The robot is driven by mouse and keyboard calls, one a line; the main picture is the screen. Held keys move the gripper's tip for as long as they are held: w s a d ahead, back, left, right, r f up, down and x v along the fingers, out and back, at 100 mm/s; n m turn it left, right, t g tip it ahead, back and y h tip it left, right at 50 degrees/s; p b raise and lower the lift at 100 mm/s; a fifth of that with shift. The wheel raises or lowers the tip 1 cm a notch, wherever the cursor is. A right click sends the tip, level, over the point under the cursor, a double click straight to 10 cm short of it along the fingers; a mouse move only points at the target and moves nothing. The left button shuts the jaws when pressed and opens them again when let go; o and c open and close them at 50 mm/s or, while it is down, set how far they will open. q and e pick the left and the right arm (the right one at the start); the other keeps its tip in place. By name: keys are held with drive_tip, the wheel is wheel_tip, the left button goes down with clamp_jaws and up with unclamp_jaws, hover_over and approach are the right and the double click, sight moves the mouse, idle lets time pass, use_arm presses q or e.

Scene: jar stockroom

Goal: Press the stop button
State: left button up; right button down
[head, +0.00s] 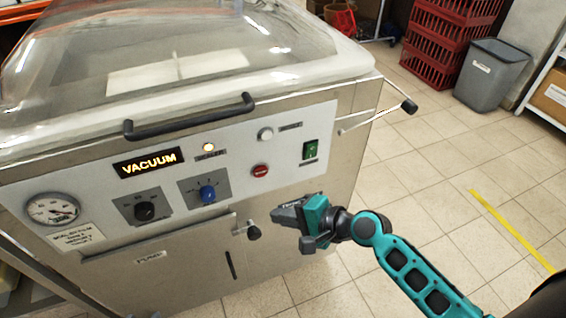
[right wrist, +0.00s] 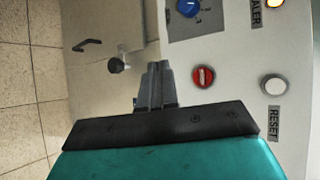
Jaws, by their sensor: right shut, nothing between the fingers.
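The red stop button (head: 260,171) is on the grey front panel of the vacuum machine, with a pale bar mark across its face. It also shows in the right wrist view (right wrist: 203,76), to the right of my fingertips. My right gripper (head: 278,214) is shut and empty, in front of the machine, below and slightly right of the button in the head view. In the right wrist view its fingers (right wrist: 158,70) point at the machine front and appear apart from the button. My left gripper is not in view.
The panel also has a white reset button (head: 265,134), a green switch (head: 310,150), a blue knob (head: 208,193), a black knob (head: 145,211) and a lit "VACUUM" display (head: 148,163). A black-knobbed lever (head: 253,232) sticks out near my right gripper.

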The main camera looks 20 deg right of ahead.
sight(260, 171)
drive_tip(key=shift+w+d+r+m, duration=0.2)
drive_tip(key=shift+d+r+m, duration=0.05)
drive_tip(key=shift+r+m, duration=0.15)
drive_tip(key=w+b, duration=0.2)
drive_tip(key=w, duration=0.6)
drive_tip(key=shift+w+b, duration=0.4)
drive_tip(key=shift+a, duration=0.1)
